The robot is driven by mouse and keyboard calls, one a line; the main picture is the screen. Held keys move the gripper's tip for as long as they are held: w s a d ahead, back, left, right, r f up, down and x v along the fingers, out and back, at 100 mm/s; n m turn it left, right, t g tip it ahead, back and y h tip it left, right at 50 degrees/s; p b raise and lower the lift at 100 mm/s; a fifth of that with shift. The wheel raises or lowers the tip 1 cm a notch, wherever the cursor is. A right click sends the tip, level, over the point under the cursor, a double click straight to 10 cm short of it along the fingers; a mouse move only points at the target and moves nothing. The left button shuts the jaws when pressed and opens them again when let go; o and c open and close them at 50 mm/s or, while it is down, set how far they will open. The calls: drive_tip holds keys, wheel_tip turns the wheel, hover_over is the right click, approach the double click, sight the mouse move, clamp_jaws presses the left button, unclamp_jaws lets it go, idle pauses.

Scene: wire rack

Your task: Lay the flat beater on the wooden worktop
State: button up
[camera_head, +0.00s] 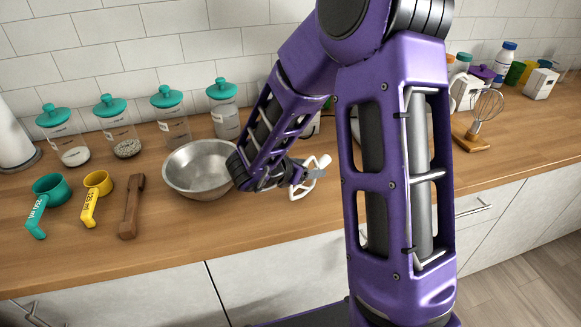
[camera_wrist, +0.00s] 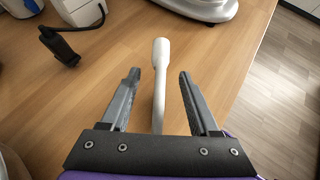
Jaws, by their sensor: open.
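The flat beater (camera_head: 304,188) is white, with a looped frame and a rounded shaft end. In the head view it is at my gripper (camera_head: 291,176), over the front part of the wooden worktop (camera_head: 270,215). In the wrist view the beater's shaft (camera_wrist: 160,82) runs between the two fingers of my gripper (camera_wrist: 158,74). The fingers are open, with a gap on each side of the shaft. The beater seems to rest on the worktop (camera_wrist: 85,95), but contact is hard to confirm. Its lower part is hidden behind the gripper's mount in the wrist view.
A steel bowl (camera_head: 188,178) stands left of my gripper. Several teal-lidded jars (camera_head: 118,138) line the wall. Measuring cups (camera_head: 97,188) and a wooden tool (camera_head: 131,205) lie at left. In the wrist view, a pale appliance base (camera_wrist: 205,10) is ahead and the worktop edge (camera_wrist: 250,65) is at right.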

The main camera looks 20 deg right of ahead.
drive_tip(key=v, duration=1.6)
drive_tip(key=shift+a, duration=0.15)
drive_tip(key=shift+s+r, duration=0.1)
drive_tip(key=shift+s, duration=0.05)
drive_tip(key=s+a+b, duration=0.2)
drive_tip(key=s+a, duration=0.1)
drive_tip(key=a, duration=0.2)
drive_tip(key=shift+s+a+b, duration=0.4)
drive_tip(key=v, duration=0.6)
idle(0.3)
